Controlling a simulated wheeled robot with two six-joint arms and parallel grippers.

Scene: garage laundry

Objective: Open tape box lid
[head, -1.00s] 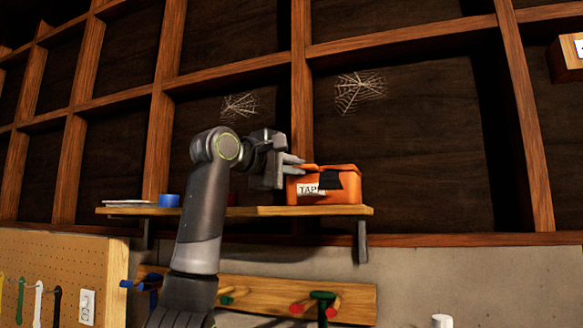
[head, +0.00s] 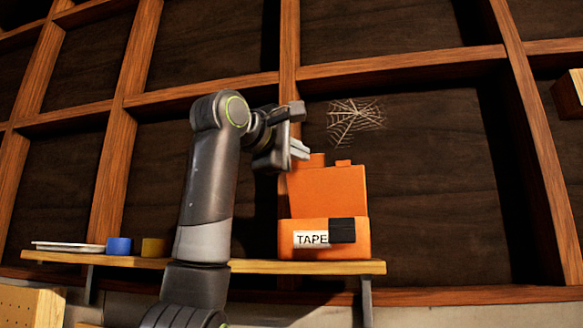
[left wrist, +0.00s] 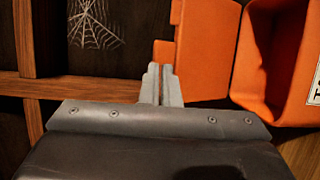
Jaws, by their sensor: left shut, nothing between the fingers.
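The orange tape box (head: 290,240) stands on the wooden shelf with a white TAPE label and a dark latch on its front. Its orange lid (head: 328,190) stands raised, upright at the back of the box. My left gripper (head: 300,150) is shut and empty, at the upper left edge of the lid. In the left wrist view the shut fingers (left wrist: 161,85) are beside the lid (left wrist: 205,45); I cannot tell whether they touch it. The open box (left wrist: 268,65) shows at the right there. My right gripper is not in view.
The shelf (head: 240,266) also holds a blue roll (head: 119,245), a yellow roll (head: 154,247) and a flat white item (head: 68,246) at the left. A wall of wooden studs with a cobweb (head: 355,120) rises behind. The air right of the box is free.

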